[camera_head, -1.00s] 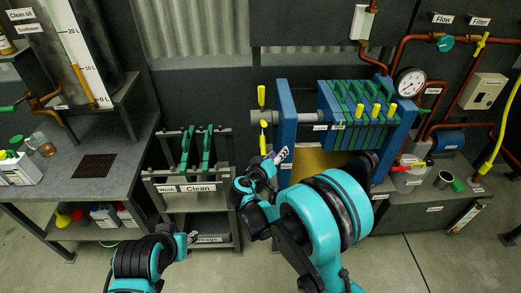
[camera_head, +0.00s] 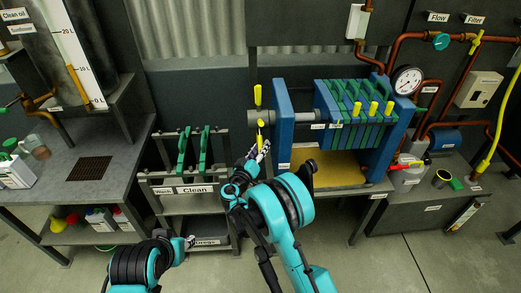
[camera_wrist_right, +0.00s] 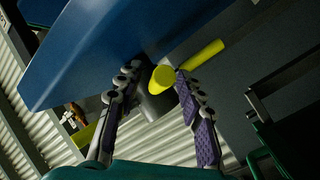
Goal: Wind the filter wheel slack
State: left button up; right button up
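The filter wheel (camera_head: 258,96) is a grey hub with yellow handles at the left end of the blue filter press (camera_head: 283,125). My right gripper (camera_head: 262,150) is just below and in front of the wheel. In the right wrist view, my right gripper (camera_wrist_right: 158,76) has its two fingers apart. A round yellow handle end (camera_wrist_right: 163,77) shows between the fingertips, nearer the right finger; I cannot tell if they touch. Another yellow handle (camera_wrist_right: 207,52) points up and right. My left gripper (camera_head: 190,242) is low at the left, away from the wheel; its fingers are too small to read.
A rack labelled Clean (camera_head: 195,189) with green-handled plates stands left of the wheel, close to my right gripper. A gauge (camera_head: 407,80) and copper pipes are at right. A workbench (camera_head: 50,165) is at left. Open floor lies at the front right.

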jog(key=shift+w+d, duration=0.1)
jog(key=shift+w, duration=0.15)
grip_shut()
jog(key=shift+r, duration=0.1)
